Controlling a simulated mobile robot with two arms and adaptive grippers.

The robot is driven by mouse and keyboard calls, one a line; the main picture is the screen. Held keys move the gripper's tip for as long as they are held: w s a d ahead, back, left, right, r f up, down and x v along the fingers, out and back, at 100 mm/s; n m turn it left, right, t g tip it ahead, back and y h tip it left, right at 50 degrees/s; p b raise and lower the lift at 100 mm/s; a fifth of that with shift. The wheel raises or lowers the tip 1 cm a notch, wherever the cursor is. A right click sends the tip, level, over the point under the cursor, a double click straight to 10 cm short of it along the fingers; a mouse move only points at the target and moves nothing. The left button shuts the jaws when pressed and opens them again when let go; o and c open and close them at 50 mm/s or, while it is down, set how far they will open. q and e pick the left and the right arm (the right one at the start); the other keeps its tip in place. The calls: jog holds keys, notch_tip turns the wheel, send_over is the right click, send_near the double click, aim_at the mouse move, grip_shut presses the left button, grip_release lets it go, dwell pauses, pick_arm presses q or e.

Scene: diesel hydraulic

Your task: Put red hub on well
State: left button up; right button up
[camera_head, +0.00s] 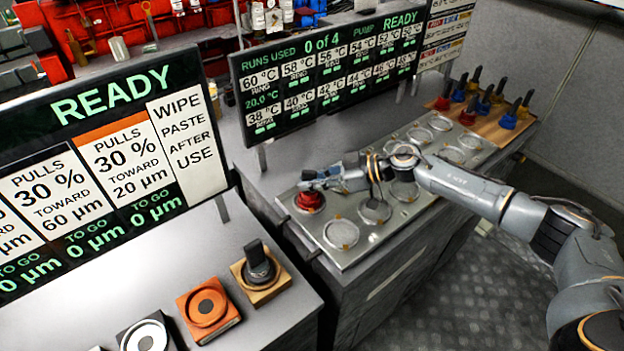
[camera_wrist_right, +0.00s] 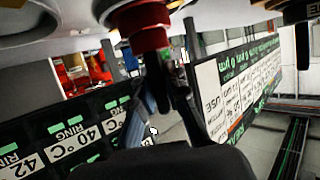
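The red hub (camera_head: 310,202) stands in or on the front-left well of the grey plate (camera_head: 349,257). Its red body also shows at the top of the right wrist view (camera_wrist_right: 150,38). My right gripper (camera_head: 308,183) is right above the hub, its fingers pointing left across the hub's top. In the wrist view the fingers (camera_wrist_right: 166,88) lie at the hub's narrow dark end. I cannot tell whether they grip it. The gripper hides the hub's handle in the head view. My left gripper is not in view.
Other round wells, such as the near one (camera_head: 341,234), cover the plate. Red, blue and yellow hubs with dark handles stand on a tan board (camera_head: 489,127) at the back right. A display panel (camera_head: 325,75) stands behind the plate. A lower bench (camera_head: 217,262) is at left.

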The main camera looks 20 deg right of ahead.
jog(key=o, duration=0.4)
jog(key=shift+s+f, duration=0.15)
jog(key=shift+f, duration=0.55)
jog(key=shift+r, duration=0.1)
jog(key=shift+r, duration=0.1)
jog(key=shift+r, duration=0.3)
jog(key=shift+r+b+v, duration=0.15)
jog(key=shift+b+v, duration=0.55)
jog(key=shift+v, duration=2.35)
jog(key=shift+r+b+v, duration=0.2)
jog(key=shift+b+v, duration=0.45)
jog(key=shift+v, duration=2.4)
jog(key=shift+a+f, duration=0.1)
